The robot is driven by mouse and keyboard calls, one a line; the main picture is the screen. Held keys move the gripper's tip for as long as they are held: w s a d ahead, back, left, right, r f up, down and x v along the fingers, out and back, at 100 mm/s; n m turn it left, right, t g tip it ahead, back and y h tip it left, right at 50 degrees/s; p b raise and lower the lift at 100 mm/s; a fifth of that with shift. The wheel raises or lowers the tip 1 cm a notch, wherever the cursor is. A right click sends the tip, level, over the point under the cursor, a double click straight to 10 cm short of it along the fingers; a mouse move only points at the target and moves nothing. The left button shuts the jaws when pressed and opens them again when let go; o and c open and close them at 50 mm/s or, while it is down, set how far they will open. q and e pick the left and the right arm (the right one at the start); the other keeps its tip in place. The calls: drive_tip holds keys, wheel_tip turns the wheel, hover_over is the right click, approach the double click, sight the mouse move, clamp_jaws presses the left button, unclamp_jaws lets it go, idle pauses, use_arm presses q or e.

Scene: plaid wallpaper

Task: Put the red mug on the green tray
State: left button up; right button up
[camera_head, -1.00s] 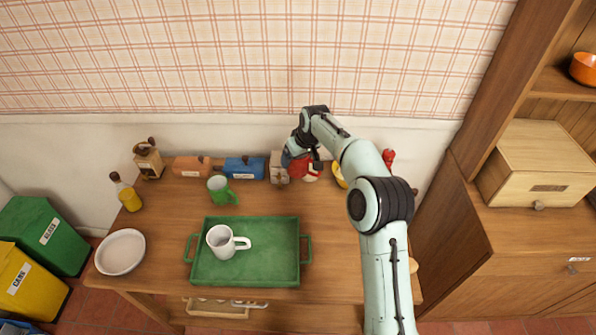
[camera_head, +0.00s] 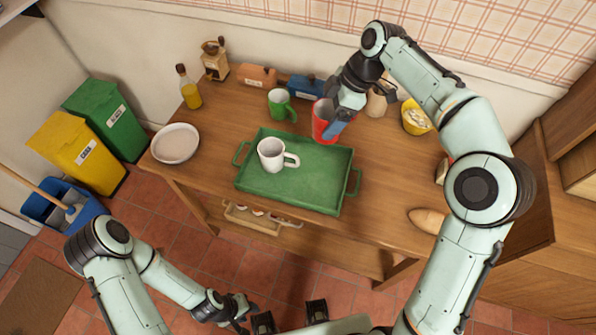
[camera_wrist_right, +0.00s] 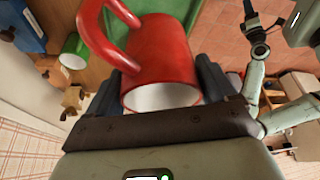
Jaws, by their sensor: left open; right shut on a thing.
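The red mug (camera_head: 321,117) is between the fingers of my right gripper (camera_head: 338,118), which is shut on it. In the head view it overlaps the back right edge of the green tray (camera_head: 325,178); its height above the tray is hard to tell. The right wrist view shows the red mug (camera_wrist_right: 165,55) large between the dark fingers, its handle to the left and a pale opening facing the camera. A white mug (camera_head: 271,155) stands upright on the tray's left half. My left gripper (camera_head: 242,312) is open and empty, low in front of the table.
The tray's right half is bare. A green mug (camera_head: 280,104) stands behind the tray, with orange (camera_head: 258,77) and blue (camera_head: 305,88) boxes beyond.

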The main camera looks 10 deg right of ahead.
use_arm(q)
drive_tip(key=shift+s+f+b, duration=0.35)
drive_tip(key=shift+f+b, duration=0.3)
drive_tip(key=shift+f, duration=0.15)
drive_tip(key=shift+s+f+b, duration=0.35)
drive_tip(key=shift+f+b, duration=0.25)
drive_tip(key=shift+f, duration=0.15)
use_arm(e)
drive_tip(key=shift+n, duration=0.3)
drive_tip(key=shift+s+a+f, duration=0.15)
drive_tip(key=shift+f, duration=4.75)
drive_tip(key=shift+s+a+f, duration=0.1)
drive_tip(key=shift+s+f, duration=0.05)
drive_tip(key=shift+f, duration=4.75)
drive_tip(key=shift+f, duration=0.1)
drive_tip(key=shift+f, duration=0.15)
drive_tip(key=o, duration=1)
drive_tip(key=shift+o, duration=0.2)
drive_tip(key=shift+r, duration=0.2)
use_arm(q)
drive_tip(key=shift+w+r+p, duration=0.25)
drive_tip(key=shift+r+p, duration=0.25)
drive_tip(key=shift+r, duration=0.1)
use_arm(e)
drive_tip(key=v, duration=1.2)
use_arm(q)
drive_tip(key=shift+s, duration=0.1)
use_arm(e)
drive_tip(key=shift+w, duration=0.1)
